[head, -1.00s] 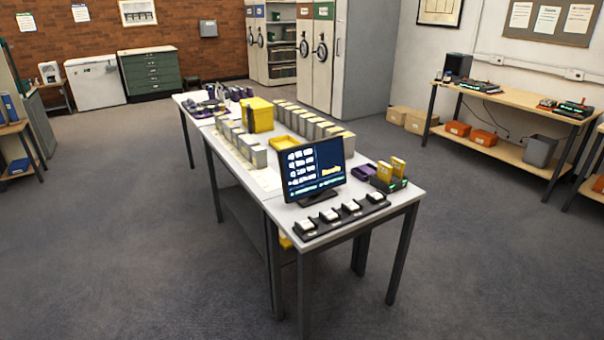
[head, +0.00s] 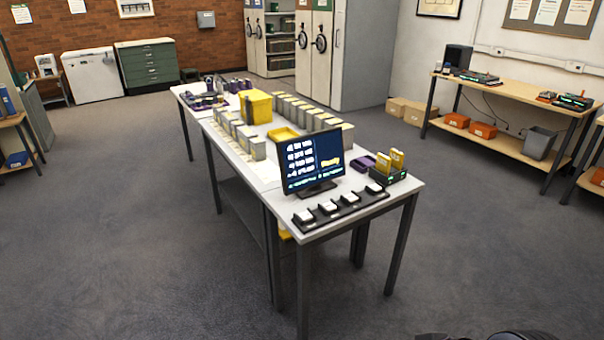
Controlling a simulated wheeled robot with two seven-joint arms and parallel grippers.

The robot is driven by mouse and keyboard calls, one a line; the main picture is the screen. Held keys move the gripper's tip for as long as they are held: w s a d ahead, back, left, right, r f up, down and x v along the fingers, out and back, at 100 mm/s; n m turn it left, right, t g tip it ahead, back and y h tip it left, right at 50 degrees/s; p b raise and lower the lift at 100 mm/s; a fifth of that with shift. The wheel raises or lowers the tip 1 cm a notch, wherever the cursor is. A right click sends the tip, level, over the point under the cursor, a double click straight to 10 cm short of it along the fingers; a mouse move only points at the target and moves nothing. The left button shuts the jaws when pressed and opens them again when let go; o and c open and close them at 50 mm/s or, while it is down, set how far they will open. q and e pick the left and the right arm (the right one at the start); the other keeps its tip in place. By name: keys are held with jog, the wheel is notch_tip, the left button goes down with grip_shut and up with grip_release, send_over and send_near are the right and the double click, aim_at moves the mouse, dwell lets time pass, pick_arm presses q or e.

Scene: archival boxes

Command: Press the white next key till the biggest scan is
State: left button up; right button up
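A black monitor (head: 311,163) stands on the near end of the long white table (head: 330,229). Its dark screen shows several white lines of text, a yellow patch at the right and a greenish line at the bottom, all too small to read. In front of it lies a black key strip (head: 341,210) with several white keys: the leftmost (head: 304,216), two in the middle (head: 328,207) (head: 350,198) and the rightmost (head: 374,188). I cannot tell which is the next key. Neither gripper is in view.
A dark device with yellow cartridges (head: 397,160) stands right of the monitor. Behind are grey boxes (head: 315,118), a yellow box (head: 255,106) and a yellow tray (head: 283,135). A wooden bench (head: 510,143) stands at the right.

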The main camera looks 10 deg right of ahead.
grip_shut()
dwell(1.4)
